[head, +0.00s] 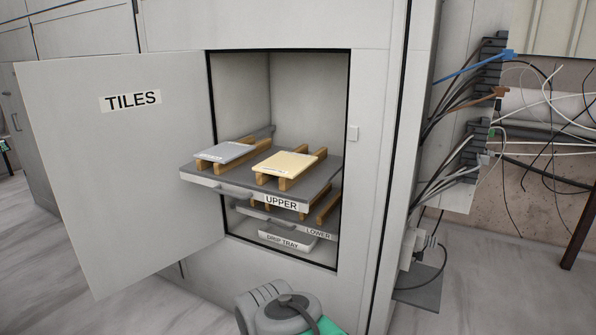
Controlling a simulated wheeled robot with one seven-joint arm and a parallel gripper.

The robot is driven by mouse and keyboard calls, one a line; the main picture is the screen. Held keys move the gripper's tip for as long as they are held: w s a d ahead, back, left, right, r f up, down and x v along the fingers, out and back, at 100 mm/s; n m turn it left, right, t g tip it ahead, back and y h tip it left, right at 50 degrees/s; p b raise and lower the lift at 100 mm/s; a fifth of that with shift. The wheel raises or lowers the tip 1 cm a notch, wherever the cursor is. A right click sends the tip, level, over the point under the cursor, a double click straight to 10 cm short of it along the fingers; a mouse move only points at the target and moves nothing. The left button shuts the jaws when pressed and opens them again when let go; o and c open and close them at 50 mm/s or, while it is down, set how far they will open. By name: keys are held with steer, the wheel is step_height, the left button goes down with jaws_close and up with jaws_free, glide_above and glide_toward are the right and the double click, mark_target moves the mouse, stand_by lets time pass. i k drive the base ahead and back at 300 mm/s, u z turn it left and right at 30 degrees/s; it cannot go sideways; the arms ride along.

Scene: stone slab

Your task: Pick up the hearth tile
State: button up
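Two flat tiles rest on the pulled-out upper shelf in the open cabinet. One is a grey-blue tile (224,151) on the left, the other a cream-yellow tile (288,165) on the right. Each lies across a pair of wooden bars and has a small label on its front edge, too small to read. I cannot tell which is the hearth tile. My gripper is not in view; only a grey rounded part of my arm shows at the bottom, apart from the shelf.
The upper shelf (197,172) juts out of the cabinet. Below it are a lower shelf (318,233) with wooden bars and a drip tray (283,237). The open door (120,180), marked TILES, stands at left. Loose cables (540,150) hang at right.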

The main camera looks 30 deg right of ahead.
mark_target(286, 165)
steer(key=u, duration=0.5)
steer(key=i, duration=0.7)
steer(key=u, duration=0.3)
